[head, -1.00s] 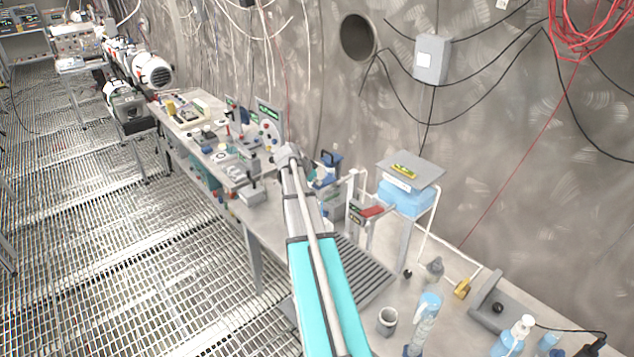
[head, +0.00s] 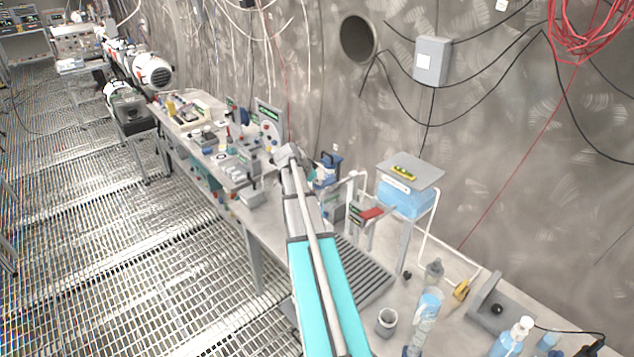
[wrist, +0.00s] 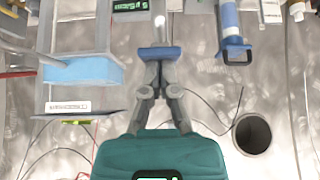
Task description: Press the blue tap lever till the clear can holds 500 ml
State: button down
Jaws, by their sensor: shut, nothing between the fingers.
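My gripper (wrist: 159,60) is shut and empty, its fingertips together at a blue bar (wrist: 159,51) that looks like the tap lever. The fingertips overlap the bar in the wrist view; I cannot tell whether they press on it. In the head view my arm reaches over the bench and hides its own fingertips. A blue-tinted water tank (wrist: 82,71) stands beside the gripper; the tank (head: 403,199) also shows in the head view under a grey plate. I cannot make out the clear can or its water level. A small green-lit display (wrist: 131,5) is only partly visible and unreadable.
Bottles (head: 512,337) and a grey cup (head: 387,321) stand at the bench's near end. A ribbed grey tray (head: 362,275) lies beside my arm. The tunnel wall rises behind.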

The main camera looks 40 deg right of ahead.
jog(key=shift+r+p, duration=0.3)
jog(key=shift+r, duration=0.3)
jog(key=r+p, duration=0.2)
jog(key=p, duration=0.1)
jog(key=r+p, duration=0.1)
jog(key=r, duration=0.1)
jog(key=shift+d+r+p, duration=0.1)
jog(key=shift+d+p, duration=0.2)
jog(key=p+v, duration=0.7)
jog(key=v, duration=0.2)
jog(key=shift+r+p, duration=0.35)
jog(key=shift+d, duration=0.1)
dwell(1.2)
